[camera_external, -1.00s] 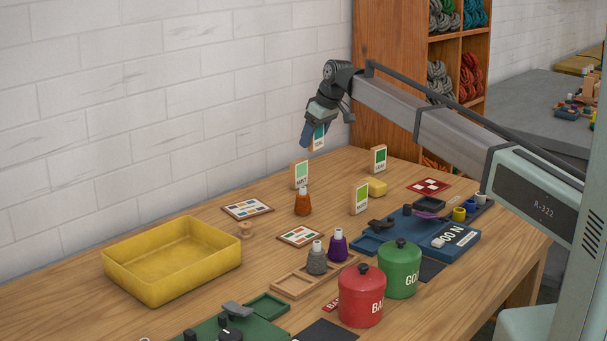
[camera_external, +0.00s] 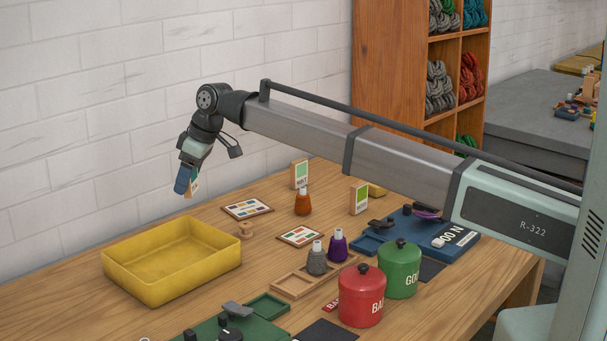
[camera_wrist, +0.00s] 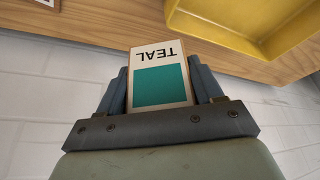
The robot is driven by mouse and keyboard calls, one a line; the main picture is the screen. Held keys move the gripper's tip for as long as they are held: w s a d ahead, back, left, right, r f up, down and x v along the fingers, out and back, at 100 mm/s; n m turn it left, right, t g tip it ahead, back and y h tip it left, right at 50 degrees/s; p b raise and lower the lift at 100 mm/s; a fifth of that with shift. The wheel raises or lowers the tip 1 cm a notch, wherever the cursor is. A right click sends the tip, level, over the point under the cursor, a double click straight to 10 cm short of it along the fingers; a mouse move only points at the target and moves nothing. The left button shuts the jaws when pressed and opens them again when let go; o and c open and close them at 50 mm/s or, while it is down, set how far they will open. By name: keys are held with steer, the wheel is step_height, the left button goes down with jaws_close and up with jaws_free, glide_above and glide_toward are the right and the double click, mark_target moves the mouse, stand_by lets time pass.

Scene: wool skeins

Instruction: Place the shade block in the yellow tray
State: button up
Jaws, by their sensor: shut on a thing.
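My gripper (camera_external: 187,178) is shut on the shade block (camera_wrist: 160,85), a pale wooden block with a teal patch and the word TEAL, upside down in the wrist view. In the external view only a sliver of the block (camera_external: 195,186) shows beside the fingers. The gripper holds it in the air above the back rim of the yellow tray (camera_external: 170,292). The tray is a shallow rectangular box, empty inside as far as I see. Its corner also shows in the wrist view (camera_wrist: 215,40), at the upper right.
Two upright shade blocks, one marked MINT (camera_external: 299,174) and another (camera_external: 359,197), stand to the right. Red (camera_external: 361,297) and green (camera_external: 400,270) canisters stand in front. The white wall is close behind.

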steer(key=n, duration=0.1)
glide_above(162, 267)
steer(key=w, duration=0.2)
steer(key=s+d+m, duration=0.1)
steer(key=s+m, duration=0.1)
steer(key=shift+s+d+f+m+t, duration=0.15)
steer(key=shift+s+d+m+t, duration=0.2)
steer(key=shift+d+m+t, duration=0.05)
steer(key=shift+f, duration=4.9)
steer(key=shift+f, duration=0.1)
steer(key=o, duration=1)
steer(key=shift+o, duration=0.2)
